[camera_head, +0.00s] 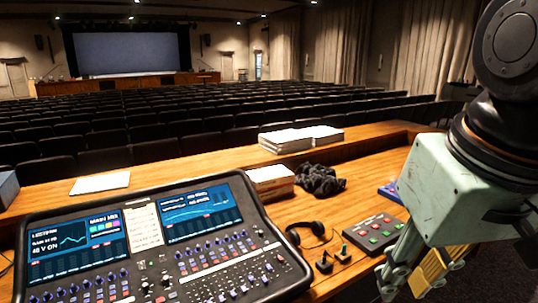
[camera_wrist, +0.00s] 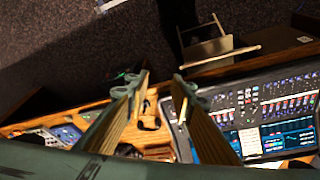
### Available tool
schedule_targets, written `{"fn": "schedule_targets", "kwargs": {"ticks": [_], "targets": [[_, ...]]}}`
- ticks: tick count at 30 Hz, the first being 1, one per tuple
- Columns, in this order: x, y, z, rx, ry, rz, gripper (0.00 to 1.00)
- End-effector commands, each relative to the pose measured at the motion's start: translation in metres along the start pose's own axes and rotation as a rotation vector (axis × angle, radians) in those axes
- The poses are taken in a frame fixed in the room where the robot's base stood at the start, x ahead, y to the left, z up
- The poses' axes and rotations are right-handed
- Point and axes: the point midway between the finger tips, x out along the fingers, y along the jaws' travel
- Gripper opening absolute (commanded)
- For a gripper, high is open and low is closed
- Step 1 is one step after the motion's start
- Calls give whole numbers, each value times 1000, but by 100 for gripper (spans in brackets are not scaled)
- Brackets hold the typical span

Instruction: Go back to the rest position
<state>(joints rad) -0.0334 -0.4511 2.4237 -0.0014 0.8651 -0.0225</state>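My gripper (camera_head: 402,284) hangs at the lower right in the head view, over the right end of the wooden desk (camera_head: 290,208). In the wrist view its two fingers, with yellow-brown inner pads, stand apart with a clear gap between the tips (camera_wrist: 160,84). The gripper is open and nothing shows between the fingers. In the wrist view the desk edge, the headphones (camera_wrist: 150,121) and the mixing console (camera_wrist: 246,113) lie beyond the fingers. Part of my arm runs out of the head view at the right edge.
The mixing console (camera_head: 146,226) fills the desk's left part. Headphones (camera_head: 306,232), two small switches (camera_head: 334,258), a button box (camera_head: 372,232), a black cable bundle (camera_head: 320,181) and paper stacks (camera_head: 286,140) lie to its right. A chair (camera_wrist: 210,48) stands on the dark floor.

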Motion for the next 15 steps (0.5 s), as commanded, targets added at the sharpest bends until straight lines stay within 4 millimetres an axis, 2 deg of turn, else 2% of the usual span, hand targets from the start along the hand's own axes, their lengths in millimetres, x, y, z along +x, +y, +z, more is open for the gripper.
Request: {"fn": "schedule_targets", "kwargs": {"ticks": [9,15], "targets": [[1,5,49,36,28,8,22],[2,6,66,51,37,10,22]]}}
